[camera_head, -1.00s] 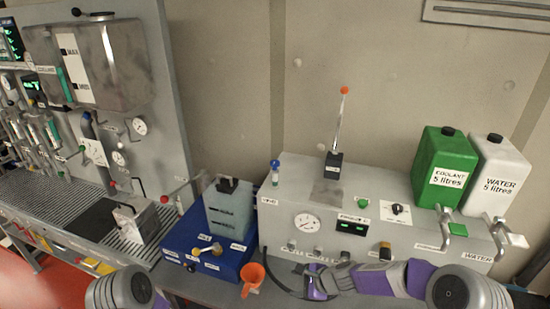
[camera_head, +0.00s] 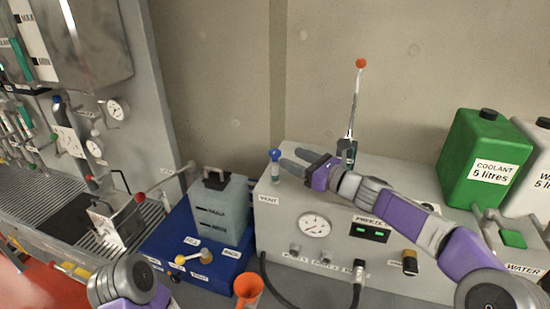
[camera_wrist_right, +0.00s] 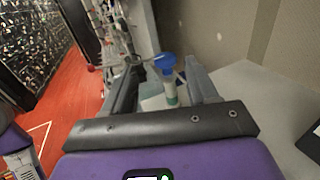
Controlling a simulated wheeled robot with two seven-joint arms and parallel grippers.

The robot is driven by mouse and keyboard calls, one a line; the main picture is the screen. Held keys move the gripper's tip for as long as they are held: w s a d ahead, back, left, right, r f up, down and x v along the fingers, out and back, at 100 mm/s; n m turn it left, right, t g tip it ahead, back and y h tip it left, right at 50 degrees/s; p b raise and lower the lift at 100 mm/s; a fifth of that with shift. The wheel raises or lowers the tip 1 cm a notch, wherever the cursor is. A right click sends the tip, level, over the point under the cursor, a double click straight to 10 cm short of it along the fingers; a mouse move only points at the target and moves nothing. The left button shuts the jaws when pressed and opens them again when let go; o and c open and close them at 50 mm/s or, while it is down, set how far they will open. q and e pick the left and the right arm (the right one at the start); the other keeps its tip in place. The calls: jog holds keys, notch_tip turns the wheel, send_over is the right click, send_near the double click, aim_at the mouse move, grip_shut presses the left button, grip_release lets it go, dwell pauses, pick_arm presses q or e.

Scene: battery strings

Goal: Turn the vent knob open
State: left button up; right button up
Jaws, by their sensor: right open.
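The vent knob (camera_head: 275,154) is blue on a pale stem and stands at the back left corner of the grey cabinet's top. A VENT label (camera_head: 268,199) is on the cabinet front below it. My right gripper (camera_head: 286,159) is open, its fingertips just right of the knob in the head view. In the right wrist view the blue knob (camera_wrist_right: 166,64) shows between the two spread fingers (camera_wrist_right: 163,75), with no clear contact. My left gripper is out of view; only part of my left arm shows at the bottom left.
A lever with an orange ball (camera_head: 361,63) stands behind my right wrist. A green coolant container (camera_head: 478,150) is at the right. A blue base with a grey container (camera_head: 217,208) stands left of the cabinet. An orange funnel (camera_head: 248,288) is in front.

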aim_at(279, 154)
jog(key=shift+w+f, duration=0.55)
jog(key=shift+w+a, duration=0.25)
jog(key=shift+w, duration=0.05)
pick_arm(q)
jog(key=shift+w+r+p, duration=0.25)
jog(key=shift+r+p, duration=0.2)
jog(key=shift+p, duration=0.3)
pick_arm(e)
jog(key=shift+x, duration=3.3)
jog(key=shift+s, duration=0.1)
jog(key=shift+r, duration=0.1)
jog(key=c, duration=0.9)
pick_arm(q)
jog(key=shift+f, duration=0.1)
pick_arm(e)
jog(key=shift+a, duration=0.1)
jog(key=shift+c, duration=0.2)
